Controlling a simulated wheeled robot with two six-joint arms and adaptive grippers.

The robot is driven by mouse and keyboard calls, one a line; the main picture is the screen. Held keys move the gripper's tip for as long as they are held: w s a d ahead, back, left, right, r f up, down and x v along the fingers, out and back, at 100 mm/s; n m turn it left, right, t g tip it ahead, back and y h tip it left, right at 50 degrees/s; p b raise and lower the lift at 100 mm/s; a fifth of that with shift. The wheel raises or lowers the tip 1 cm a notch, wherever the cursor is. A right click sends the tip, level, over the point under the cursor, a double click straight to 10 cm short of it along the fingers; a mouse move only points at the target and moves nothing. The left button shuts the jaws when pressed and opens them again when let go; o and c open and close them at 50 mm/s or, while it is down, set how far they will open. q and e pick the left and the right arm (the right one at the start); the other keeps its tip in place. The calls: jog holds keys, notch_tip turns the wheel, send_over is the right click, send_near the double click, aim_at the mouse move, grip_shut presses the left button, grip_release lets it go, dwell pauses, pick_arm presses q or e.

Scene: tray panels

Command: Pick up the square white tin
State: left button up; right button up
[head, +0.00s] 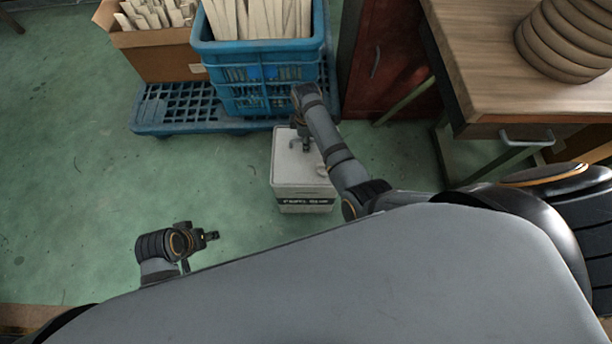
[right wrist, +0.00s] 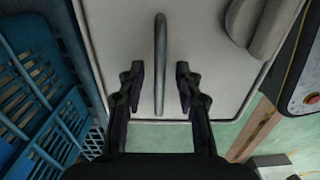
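The square white tin (head: 290,172) stands upright on the green floor, with a dark printed band low on its front side. Its lid (right wrist: 205,90) fills much of the right wrist view, with a thin bar handle (right wrist: 160,50) and a round grey knob or cap on it. My right gripper (head: 303,143) is over the lid, pointing down. In the right wrist view its open fingers (right wrist: 160,86) lie on either side of the handle, apart from it; their height against the bar is unclear. My left gripper (head: 212,236) is low at the left, away from the tin, its fingers too small to judge.
A blue crate (head: 262,98) of pale strips stands on a blue pallet (head: 165,122) just behind the tin. A cardboard box (head: 165,60) is beside it. A red cabinet (head: 385,60) and a wooden table (head: 490,65) stand right. Floor left of the tin is clear.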

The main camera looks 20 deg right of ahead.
jog(key=shift+f, duration=0.1)
jog(key=shift+c, duration=0.2)
grip_shut()
